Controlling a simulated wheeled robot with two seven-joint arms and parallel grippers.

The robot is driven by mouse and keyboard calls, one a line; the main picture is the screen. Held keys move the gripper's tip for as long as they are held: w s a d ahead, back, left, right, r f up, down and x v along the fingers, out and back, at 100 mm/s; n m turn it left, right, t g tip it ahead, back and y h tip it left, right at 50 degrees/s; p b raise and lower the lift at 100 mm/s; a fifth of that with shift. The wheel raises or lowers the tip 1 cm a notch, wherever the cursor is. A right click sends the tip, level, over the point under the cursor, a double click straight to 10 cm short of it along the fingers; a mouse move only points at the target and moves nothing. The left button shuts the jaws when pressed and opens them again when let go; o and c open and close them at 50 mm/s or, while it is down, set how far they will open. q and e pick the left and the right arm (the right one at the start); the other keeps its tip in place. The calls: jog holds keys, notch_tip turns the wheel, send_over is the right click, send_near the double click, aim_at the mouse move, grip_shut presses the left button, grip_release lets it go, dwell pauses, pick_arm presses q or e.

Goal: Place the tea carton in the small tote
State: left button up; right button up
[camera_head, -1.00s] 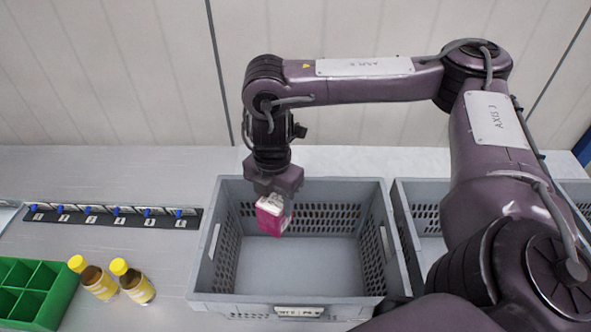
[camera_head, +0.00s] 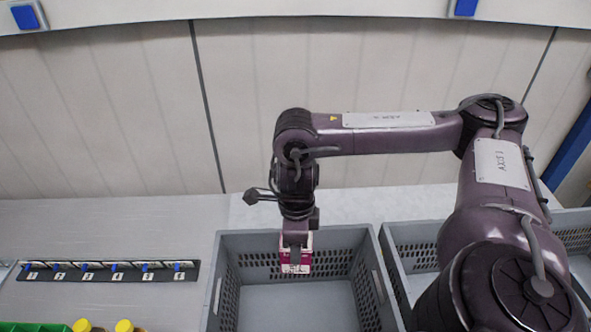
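The tea carton (camera_head: 296,265), pink and white, is in my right gripper (camera_head: 295,250) in the head view. The gripper is shut on it and holds it upright over the back part of a grey tote (camera_head: 224,290). Whether the carton touches anything inside the tote cannot be told. The gripper's fingers partly cover the carton. No orange tote shows; the totes in view are grey. My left gripper is not in view.
A second grey tote (camera_head: 392,262) stands close on the right, partly behind my arm. A black numbered strip (camera_head: 108,271) lies on the table at left. Yellow bottle caps (camera_head: 124,326) and a green divided box (camera_head: 35,327) show at the bottom left edge.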

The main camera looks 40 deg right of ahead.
jog(key=shift+d+r+n, duration=0.1)
jog(key=shift+n, duration=0.3)
jog(key=shift+s+f, duration=0.1)
jog(key=shift+f, duration=0.1)
notch_tip(320, 180, down, 19)
jog(key=b, duration=0.9)
jog(key=shift+r, duration=0.15)
jog(key=shift+f, duration=0.45)
jog(key=shift+f+b, duration=0.1)
jog(key=shift+b, duration=0.2)
